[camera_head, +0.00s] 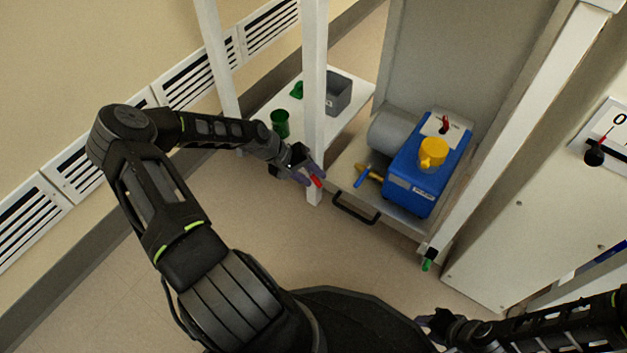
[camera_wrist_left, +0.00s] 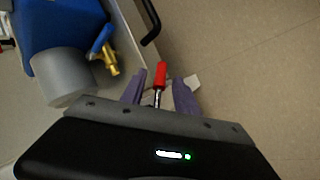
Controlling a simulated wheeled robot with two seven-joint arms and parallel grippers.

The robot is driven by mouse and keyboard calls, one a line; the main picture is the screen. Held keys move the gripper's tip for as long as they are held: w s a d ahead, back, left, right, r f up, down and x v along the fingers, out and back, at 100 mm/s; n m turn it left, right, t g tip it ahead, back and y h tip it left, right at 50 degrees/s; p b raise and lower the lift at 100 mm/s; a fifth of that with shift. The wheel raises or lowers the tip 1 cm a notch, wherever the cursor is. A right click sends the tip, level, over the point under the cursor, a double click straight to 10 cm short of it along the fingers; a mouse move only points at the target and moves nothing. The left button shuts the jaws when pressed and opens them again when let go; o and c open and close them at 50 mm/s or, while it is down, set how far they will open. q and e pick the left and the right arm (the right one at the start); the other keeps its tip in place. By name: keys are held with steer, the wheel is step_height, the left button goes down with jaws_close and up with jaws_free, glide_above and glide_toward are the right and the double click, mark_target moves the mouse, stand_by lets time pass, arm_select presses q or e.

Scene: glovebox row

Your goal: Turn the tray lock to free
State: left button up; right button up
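A red-handled lever (camera_head: 317,182) with a metal stem is at the left side of the pull-out tray (camera_head: 402,222), near the foot of a white post. In the left wrist view the red handle (camera_wrist_left: 160,74) stands between the two purple fingers of my left gripper (camera_wrist_left: 160,92), with a gap on each side. My left gripper (camera_head: 312,176) is open around it. The lever's base is hidden by the gripper. The tray has a black bar handle (camera_head: 355,208). My right gripper (camera_head: 428,320) is low at the right; its fingers are too dark to read.
A blue pump (camera_head: 428,175) with a yellow cap (camera_head: 433,152) and grey cylinder stands on the tray. A black fitting with a green tip (camera_head: 428,265) sits on the right-hand post. A shelf behind holds a green cup (camera_head: 280,123) and grey bin (camera_head: 338,95). White posts flank the tray.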

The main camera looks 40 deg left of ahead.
arm_select(q)
steer(key=shift+w+d+f, duration=0.2)
steer(key=shift+d+f, duration=0.05)
steer(key=shift+f, duration=0.2)
steer(key=shift+c, duration=0.3)
steer(key=c, duration=0.7)
jaws_close()
steer(key=shift+s+a+f, duration=0.1)
